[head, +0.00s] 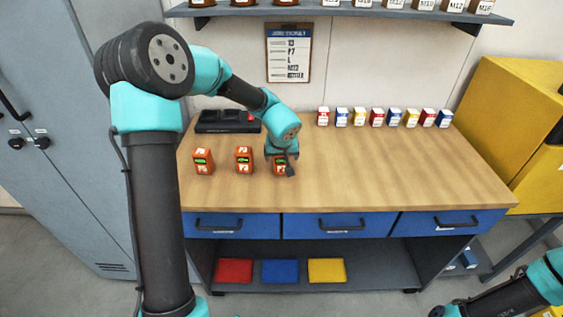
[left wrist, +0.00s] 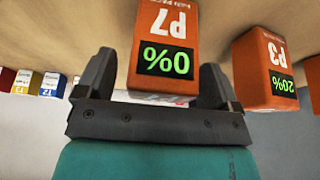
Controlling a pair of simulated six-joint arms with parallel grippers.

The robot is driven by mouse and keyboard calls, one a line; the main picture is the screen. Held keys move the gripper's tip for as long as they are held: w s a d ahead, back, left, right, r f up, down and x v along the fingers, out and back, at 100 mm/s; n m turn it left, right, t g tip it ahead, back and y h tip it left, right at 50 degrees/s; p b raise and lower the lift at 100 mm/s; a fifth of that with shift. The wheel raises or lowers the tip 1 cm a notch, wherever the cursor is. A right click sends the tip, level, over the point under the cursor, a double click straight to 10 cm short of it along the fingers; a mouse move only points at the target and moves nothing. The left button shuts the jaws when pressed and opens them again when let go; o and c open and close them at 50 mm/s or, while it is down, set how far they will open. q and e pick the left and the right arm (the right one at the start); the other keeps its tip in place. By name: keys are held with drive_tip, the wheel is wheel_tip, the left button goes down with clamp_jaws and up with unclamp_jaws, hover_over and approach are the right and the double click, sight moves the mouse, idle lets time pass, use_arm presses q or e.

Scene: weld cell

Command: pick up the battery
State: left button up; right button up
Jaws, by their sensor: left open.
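Three orange batteries stand in a row at the bench's left side. The rightmost battery (head: 280,168) is partly hidden by my left gripper (head: 282,160) in the head view. In the left wrist view, where the scene looks upside down, this battery (left wrist: 163,25) reads P7 and 0%. It stands between the open fingers of my left gripper (left wrist: 156,80), with a gap on each side. The middle battery (head: 244,160) reads P3 and 20% in the left wrist view (left wrist: 262,65). The left battery is (head: 203,161). My right gripper (head: 436,311) shows only partly at the bottom edge.
A black charger-like tray (head: 228,121) sits behind the batteries. Several small coloured boxes (head: 377,117) line the bench's back edge. A clipboard (head: 288,53) hangs on the wall, with P7 among its lines. The bench's middle and right (head: 410,165) are clear.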

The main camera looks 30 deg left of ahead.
use_arm(q)
drive_tip(key=shift+w+a+f, duration=0.15)
drive_tip(key=shift+w+f, duration=0.05)
drive_tip(key=shift+f, duration=0.4)
drive_tip(key=shift+c, duration=0.5)
drive_tip(key=c, duration=1.1)
drive_tip(key=shift+r, duration=0.1)
drive_tip(key=shift+r, duration=0.5)
drive_tip(key=r, duration=0.2)
drive_tip(key=shift+s+r, duration=0.2)
drive_tip(key=shift+r, duration=0.1)
drive_tip(key=s+d+r, duration=0.1)
drive_tip(key=s+d, duration=0.7)
drive_tip(key=s, duration=0.5)
drive_tip(key=shift+s+d+r, duration=0.15)
drive_tip(key=shift+d, duration=0.05)
